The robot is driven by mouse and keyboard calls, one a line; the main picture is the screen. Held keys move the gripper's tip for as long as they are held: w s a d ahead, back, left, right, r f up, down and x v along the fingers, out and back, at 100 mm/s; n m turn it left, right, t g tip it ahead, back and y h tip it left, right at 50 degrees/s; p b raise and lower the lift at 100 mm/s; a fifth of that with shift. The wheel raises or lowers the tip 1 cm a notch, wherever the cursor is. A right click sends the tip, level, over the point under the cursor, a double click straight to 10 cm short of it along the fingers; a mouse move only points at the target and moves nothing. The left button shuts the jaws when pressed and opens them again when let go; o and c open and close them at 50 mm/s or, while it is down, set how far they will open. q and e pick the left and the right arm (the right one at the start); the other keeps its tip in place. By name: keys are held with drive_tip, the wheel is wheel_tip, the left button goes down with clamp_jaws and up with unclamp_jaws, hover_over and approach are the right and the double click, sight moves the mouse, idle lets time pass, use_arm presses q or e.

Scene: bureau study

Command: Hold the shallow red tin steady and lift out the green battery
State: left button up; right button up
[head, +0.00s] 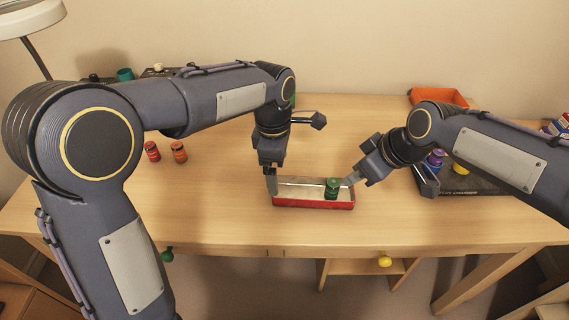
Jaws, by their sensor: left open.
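The shallow red tin (312,206) lies on the desk in the middle of the view, long side towards me. The green battery (332,190) stands upright inside it, right of the middle. My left gripper (271,186) points down at the tin's left end. It is open, and I cannot tell whether its fingers touch the wall. My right gripper (347,181) reaches in from the right, its fingertips close beside the battery at the tin's right end. Its fingers overlap from this angle, so its opening and any contact with the battery are unclear.
A dark charger tray (478,187) with purple and yellow items sits at the right, partly behind my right arm. An orange bin (437,97) stands behind. The desk in front of the tin is clear.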

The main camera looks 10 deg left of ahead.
sight(285, 194)
use_arm(q)
drive_tip(key=shift+w+d+f+n+y, duration=0.3)
drive_tip(key=shift+w+d+f+n, duration=0.3)
drive_tip(key=shift+f, duration=0.2)
wheel_tip(285, 194, down, 7)
drive_tip(key=shift+r, duration=0.1)
